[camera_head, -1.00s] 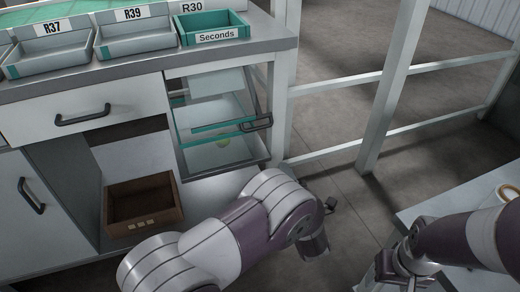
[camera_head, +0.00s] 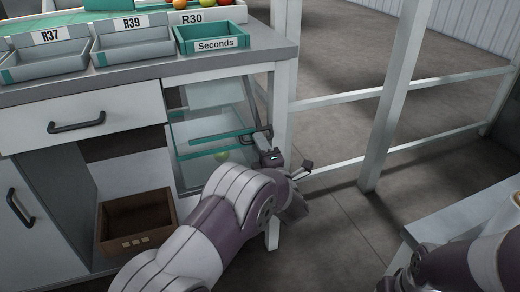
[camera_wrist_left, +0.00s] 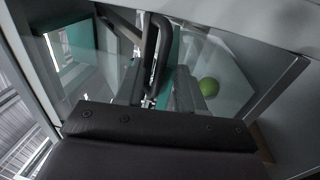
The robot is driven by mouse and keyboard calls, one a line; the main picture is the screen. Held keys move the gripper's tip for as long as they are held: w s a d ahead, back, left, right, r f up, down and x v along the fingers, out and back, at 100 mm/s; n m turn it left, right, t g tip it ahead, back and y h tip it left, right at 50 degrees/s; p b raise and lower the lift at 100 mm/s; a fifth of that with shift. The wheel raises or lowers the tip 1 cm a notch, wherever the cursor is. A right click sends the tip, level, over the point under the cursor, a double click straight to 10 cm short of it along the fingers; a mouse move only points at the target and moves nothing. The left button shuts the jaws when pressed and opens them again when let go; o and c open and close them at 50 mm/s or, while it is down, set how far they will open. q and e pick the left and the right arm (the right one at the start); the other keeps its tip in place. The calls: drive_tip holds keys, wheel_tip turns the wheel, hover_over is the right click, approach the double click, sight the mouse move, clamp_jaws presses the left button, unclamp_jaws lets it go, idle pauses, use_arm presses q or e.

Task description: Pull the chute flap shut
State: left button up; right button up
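The chute flap (camera_head: 210,147) is a clear panel with a teal edge, tilted outward from the opening under the counter's right end. Its dark bar handle (camera_head: 258,135) is at its right side; the handle (camera_wrist_left: 155,45) also shows large in the left wrist view. My left gripper (camera_head: 284,158) is at the handle, partly hidden by its own wrist in the head view. In the left wrist view its fingers (camera_wrist_left: 158,88) stand apart, on either side of the handle, with slim gaps. My right gripper (camera_head: 388,286) barely shows at the bottom edge.
A green tomato (camera_wrist_left: 208,87) lies behind the clear panel. A Seconds tray (camera_head: 212,39) stands on the counter above. A white post and rail (camera_head: 385,95) stand to the right, and a pale table (camera_head: 440,225) at lower right. An open brown crate (camera_head: 135,243) sits below left.

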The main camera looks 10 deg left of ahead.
use_arm(q)
clamp_jaws()
drive_tip(key=s+d+r+g+h+p, duration=0.2)
drive_tip(key=s+r+g+p, duration=0.1)
drive_tip(key=r+p, duration=0.7)
drive_tip(key=s+d+r+g+h+p, duration=0.2)
drive_tip(key=r+p, duration=0.8)
drive_tip(key=p, duration=0.9)
drive_tip(key=shift+s+r+g, duration=0.2)
drive_tip(key=shift+s+g, duration=0.2)
drive_tip(key=shift+w+r, duration=0.1)
drive_tip(key=shift+r, duration=0.1)
drive_tip(key=shift+c, duration=0.6)
unclamp_jaws()
drive_tip(key=shift+o, duration=0.6)
drive_tip(key=shift+f, duration=0.1)
